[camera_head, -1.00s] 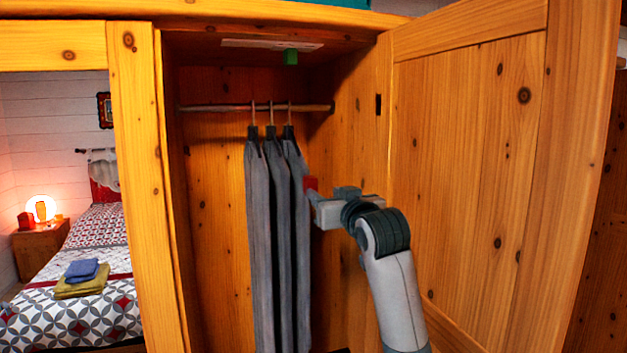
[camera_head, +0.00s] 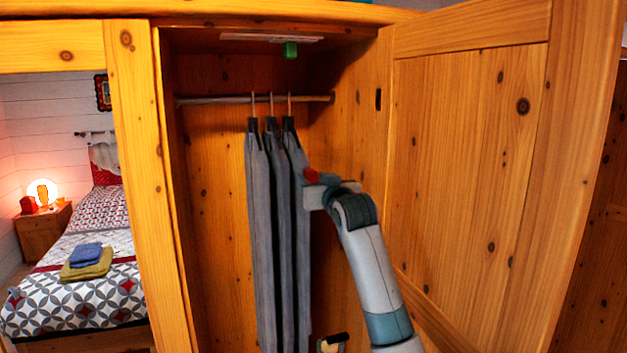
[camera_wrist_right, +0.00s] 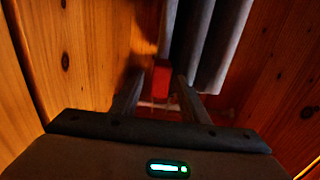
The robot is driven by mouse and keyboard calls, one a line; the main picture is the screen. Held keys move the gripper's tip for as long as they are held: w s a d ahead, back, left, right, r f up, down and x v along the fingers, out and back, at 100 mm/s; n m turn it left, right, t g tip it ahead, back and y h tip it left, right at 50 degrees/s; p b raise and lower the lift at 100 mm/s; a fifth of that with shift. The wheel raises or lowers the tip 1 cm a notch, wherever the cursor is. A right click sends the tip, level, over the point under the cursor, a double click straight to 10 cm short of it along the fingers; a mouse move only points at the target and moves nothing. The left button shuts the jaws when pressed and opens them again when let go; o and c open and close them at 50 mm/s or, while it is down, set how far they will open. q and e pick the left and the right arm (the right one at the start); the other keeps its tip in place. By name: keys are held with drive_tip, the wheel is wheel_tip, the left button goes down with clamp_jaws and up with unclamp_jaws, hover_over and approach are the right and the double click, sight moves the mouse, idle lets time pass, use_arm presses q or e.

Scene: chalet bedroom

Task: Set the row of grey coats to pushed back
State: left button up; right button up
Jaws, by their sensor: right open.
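The row of grey coats (camera_head: 268,225) hangs from a wooden rail (camera_head: 215,100) inside the open wardrobe, around the middle of the rail. The coats also show at the top of the right wrist view (camera_wrist_right: 205,45). A small red block (camera_head: 311,175) sits at the right side of the right-hand coat. My right gripper (camera_head: 315,190) is open beside that coat. In the right wrist view the red block (camera_wrist_right: 160,78) lies between the fingers, with gaps on both sides. Whether the block joins the coat cannot be told. My left gripper is out of view.
The wardrobe door (camera_head: 465,160) stands open on the right. A wooden post (camera_head: 137,180) edges the opening on the left. A green block (camera_head: 290,50) hangs from the wardrobe's ceiling. There is free room left of the coats. A bed (camera_head: 90,285) stands beyond.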

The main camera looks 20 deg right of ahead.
clamp_jaws()
drive_tip(key=a+b, duration=0.1)
drive_tip(key=a, duration=1.5)
drive_tip(key=shift+s+a+b, duration=0.15)
drive_tip(key=shift+s+b, duration=0.15)
drive_tip(key=shift+c, duration=1.9)
unclamp_jaws()
drive_tip(key=o, duration=0.4)
drive_tip(key=shift+a, duration=0.25)
